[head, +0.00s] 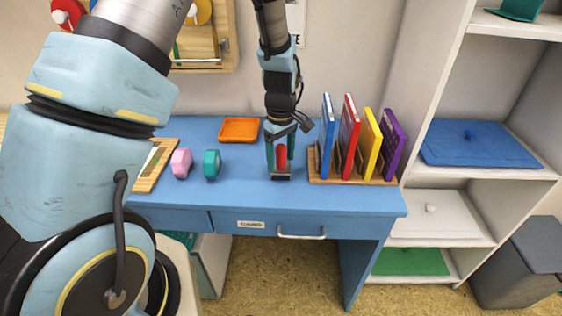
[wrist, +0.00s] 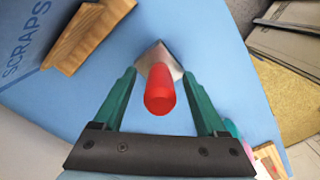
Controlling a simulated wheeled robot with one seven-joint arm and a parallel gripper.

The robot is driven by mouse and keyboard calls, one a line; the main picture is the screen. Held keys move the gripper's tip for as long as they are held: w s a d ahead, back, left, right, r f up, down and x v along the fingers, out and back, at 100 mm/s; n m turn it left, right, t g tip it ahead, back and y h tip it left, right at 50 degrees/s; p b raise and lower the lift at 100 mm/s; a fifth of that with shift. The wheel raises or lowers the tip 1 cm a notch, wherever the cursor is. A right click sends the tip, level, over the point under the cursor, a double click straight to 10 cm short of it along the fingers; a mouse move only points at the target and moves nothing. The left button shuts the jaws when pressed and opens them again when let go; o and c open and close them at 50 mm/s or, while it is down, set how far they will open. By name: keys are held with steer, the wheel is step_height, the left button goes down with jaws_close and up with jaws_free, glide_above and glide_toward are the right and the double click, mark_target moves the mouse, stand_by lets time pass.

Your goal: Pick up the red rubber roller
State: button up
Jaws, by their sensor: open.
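The red rubber roller (head: 281,154) is on the blue desk (head: 240,187), near its front edge, with a grey metallic part at its lower end. In the wrist view the red part (wrist: 160,90) points up towards the camera, with the grey plate behind it. My gripper (head: 280,160) points down over it. In the wrist view my gripper (wrist: 158,74) is open, with one green finger on each side of the red part. Gaps show between the red part and both fingers. The fingers hide some of the roller in the head view.
A wooden rack (head: 352,181) with several coloured books stands close on the right. An orange tray (head: 239,129) lies behind left. A teal roller-like object (head: 212,165) and a pink one (head: 181,163) stand left, beside a wooden board (head: 150,178). Shelves (head: 440,217) stand farther right.

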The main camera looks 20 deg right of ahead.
steer(key=shift+f, duration=0.35)
jaws_close()
stand_by(0.4)
